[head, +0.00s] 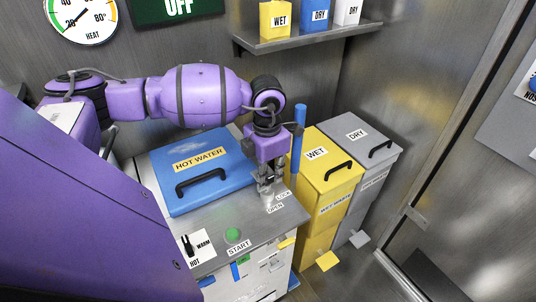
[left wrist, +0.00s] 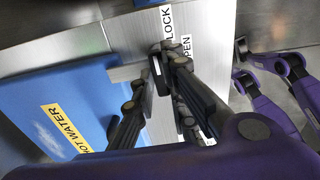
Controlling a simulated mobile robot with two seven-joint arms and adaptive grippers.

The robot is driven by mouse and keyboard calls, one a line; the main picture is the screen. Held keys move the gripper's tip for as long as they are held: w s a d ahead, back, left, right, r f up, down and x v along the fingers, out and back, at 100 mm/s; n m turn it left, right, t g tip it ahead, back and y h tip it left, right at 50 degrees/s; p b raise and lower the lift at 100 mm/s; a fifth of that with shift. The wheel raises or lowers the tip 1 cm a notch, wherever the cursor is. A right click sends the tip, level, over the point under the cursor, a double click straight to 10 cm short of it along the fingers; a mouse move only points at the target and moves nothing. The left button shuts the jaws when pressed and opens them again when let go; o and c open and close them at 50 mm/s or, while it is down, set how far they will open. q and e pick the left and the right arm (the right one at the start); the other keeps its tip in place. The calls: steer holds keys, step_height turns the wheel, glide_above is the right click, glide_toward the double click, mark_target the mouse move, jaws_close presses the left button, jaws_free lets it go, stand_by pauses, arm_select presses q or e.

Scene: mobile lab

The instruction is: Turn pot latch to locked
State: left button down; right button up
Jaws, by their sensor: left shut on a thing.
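The pot is a steel-topped unit with a blue lid marked HOT WATER (head: 203,160), which is down. It also shows in the left wrist view (left wrist: 65,115). The LOCK label (head: 284,195) and the OPEN label (head: 275,208) lie on the steel top to the right of the lid. My left gripper (head: 267,188) points down beside these labels. Its fingers are shut on the small latch, which they mostly hide. In the left wrist view the fingertips (left wrist: 166,52) meet right beside the LOCK and OPEN labels. The latch's exact angle cannot be told.
A yellow WET bin (head: 325,188) and a grey DRY bin (head: 380,150) stand close on the right. A blue upright bar (head: 299,135) rises beside my left gripper. A shelf (head: 310,38) with small boxes hangs above. A green button (head: 233,234) is on the steel top.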

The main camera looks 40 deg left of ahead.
mark_target(267, 179)
arm_select(q)
steer(key=shift+m, duration=0.3)
steer(key=c, duration=1.8)
jaws_free()
steer(key=shift+o, duration=0.2)
step_height(267, 179, up, 12)
